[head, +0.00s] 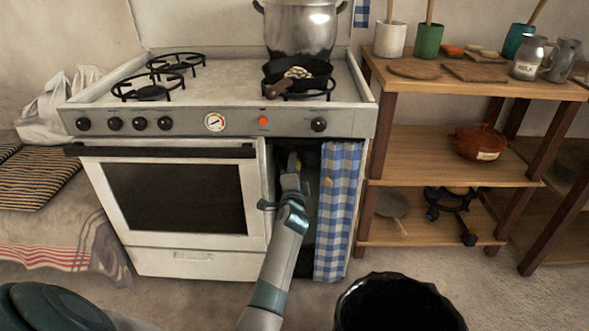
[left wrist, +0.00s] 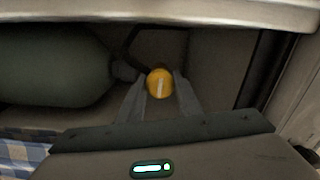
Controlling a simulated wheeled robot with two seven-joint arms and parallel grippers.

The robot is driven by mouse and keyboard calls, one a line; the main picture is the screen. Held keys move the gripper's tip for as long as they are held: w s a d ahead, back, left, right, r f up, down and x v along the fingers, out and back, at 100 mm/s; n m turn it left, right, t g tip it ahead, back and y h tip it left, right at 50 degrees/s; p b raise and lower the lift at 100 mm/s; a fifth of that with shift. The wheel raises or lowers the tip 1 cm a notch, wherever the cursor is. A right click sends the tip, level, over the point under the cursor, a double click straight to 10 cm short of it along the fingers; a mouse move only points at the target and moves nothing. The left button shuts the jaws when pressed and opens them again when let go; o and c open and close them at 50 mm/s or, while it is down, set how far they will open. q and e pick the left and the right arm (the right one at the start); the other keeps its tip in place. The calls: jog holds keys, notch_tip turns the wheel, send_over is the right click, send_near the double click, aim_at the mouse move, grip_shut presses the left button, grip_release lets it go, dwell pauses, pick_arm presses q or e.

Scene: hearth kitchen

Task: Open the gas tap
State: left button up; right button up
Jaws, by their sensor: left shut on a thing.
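The gas tap is a round yellow knob with a pale line across its face, seen in the left wrist view (left wrist: 160,83). It sits at the neck of a grey-green gas bottle (left wrist: 55,65). The pale line runs upright in that picture. My left gripper (left wrist: 161,90) is shut on the knob, one finger on each side. In the head view my left gripper (head: 293,165) reaches into the dark compartment right of the oven, where the arm and shadow mostly hide the tap and bottle. My right gripper is not in view.
A blue checked curtain (head: 336,210) hangs just right of my left arm. The white stove (head: 180,260) stands left of the opening, with a black pan (head: 310,72) and steel pot (head: 300,30) on top. A wooden shelf (head: 455,160) stands right. A black round container (head: 400,305) is in front.

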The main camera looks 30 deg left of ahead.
pick_arm(q)
jog(key=shift+f+n, duration=0.1)
jog(key=shift+n, duration=0.4)
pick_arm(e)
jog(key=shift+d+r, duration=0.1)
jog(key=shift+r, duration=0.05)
pick_arm(q)
jog(key=o, duration=1)
jog(key=shift+o, duration=0.2)
jog(key=shift+s, duration=0.1)
